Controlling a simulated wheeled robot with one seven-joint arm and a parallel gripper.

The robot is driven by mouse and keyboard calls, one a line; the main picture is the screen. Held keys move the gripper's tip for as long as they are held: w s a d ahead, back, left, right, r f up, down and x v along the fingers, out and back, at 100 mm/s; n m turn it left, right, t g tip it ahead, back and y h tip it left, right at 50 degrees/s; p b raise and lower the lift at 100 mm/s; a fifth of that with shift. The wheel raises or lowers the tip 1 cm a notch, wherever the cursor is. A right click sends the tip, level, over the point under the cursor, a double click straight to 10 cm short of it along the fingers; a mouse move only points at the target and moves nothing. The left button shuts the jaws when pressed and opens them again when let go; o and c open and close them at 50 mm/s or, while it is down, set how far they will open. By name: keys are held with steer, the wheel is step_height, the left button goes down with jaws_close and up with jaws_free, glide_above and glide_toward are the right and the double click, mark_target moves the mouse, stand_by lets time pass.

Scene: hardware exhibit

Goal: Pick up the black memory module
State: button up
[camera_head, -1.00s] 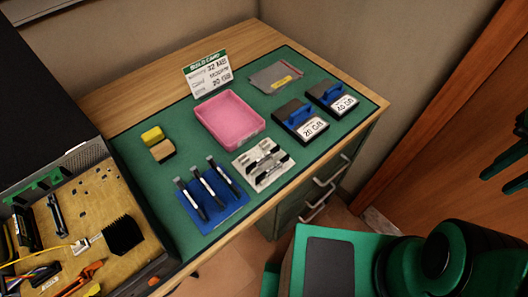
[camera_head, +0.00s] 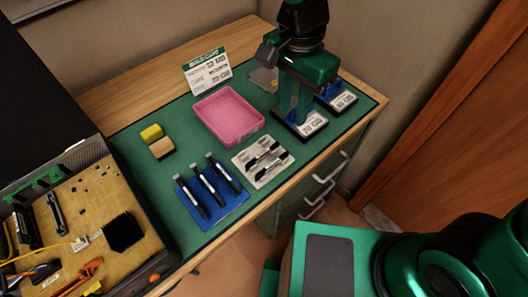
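Slim black modules with white labels lie on a blue mat (camera_head: 229,213) at the table's front left; one black module (camera_head: 191,198) is at its left. Two more dark modules (camera_head: 266,158) with pale parts lie on a light grey tray (camera_head: 245,161). I cannot tell which is the memory module meant. My gripper (camera_head: 295,112) points down at the right of the table, in line with the 20 GB drive (camera_head: 314,125). Its green fingers look apart with nothing seen between them.
A pink tray (camera_head: 257,128) stands mid-table. A build card (camera_head: 208,73) stands behind it. Yellow and tan blocks (camera_head: 152,134) are at left. A 40 GB drive (camera_head: 345,101) is at right. An open computer case (camera_head: 90,262) fills the lower left.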

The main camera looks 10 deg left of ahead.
glide_above(263, 153)
steer(key=f, duration=0.1)
step_height(263, 153, down, 5)
steer(key=shift+a+r, duration=0.1)
steer(key=shift+r, duration=0.1)
steer(key=shift+f, duration=3)
jaws_close()
